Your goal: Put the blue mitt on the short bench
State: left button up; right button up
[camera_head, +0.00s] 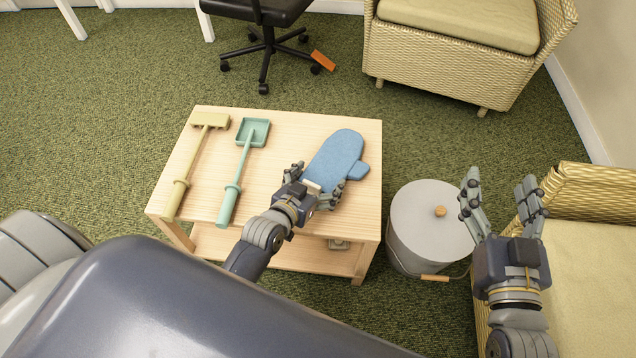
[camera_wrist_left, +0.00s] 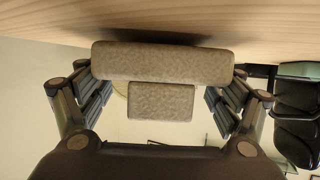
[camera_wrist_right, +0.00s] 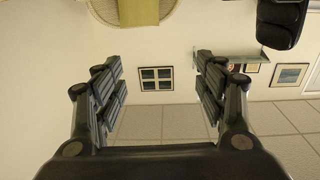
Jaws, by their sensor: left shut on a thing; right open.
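The blue mitt (camera_head: 338,156) lies over the right part of the low wooden table (camera_head: 283,135), its rounded end pointing away from me. My left gripper (camera_head: 316,183) is shut around the mitt's near end. In the left wrist view, a tan block-shaped end (camera_wrist_left: 162,63) fills the space between the fingers, close to the wood; no blue shows there. I cannot tell whether the mitt touches the tabletop. My right gripper (camera_head: 503,198) is open and empty, above and right of a lidded bucket. I cannot tell which seat is the short bench.
A yellow tool (camera_head: 191,165) and a green scoop (camera_head: 241,172) lie on the table's left side. The lidded grey bucket (camera_head: 418,222) stands right of the table. Cushioned wicker seats stand at top right (camera_head: 440,50) and right (camera_head: 585,190). A black chair (camera_head: 262,45) stands behind.

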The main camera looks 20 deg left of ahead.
pick_arm(q)
jog(key=shift+f, duration=0.3)
pick_arm(e)
jog(key=shift+a+r+t+y, duration=0.1)
jog(key=shift+r+t+y, duration=0.3)
jog(key=shift+r, duration=0.55)
pick_arm(q)
jog(key=o, duration=1)
jog(key=shift+f, duration=0.15)
jog(key=shift+c, duration=0.2)
pick_arm(e)
jog(key=shift+r, duration=0.1)
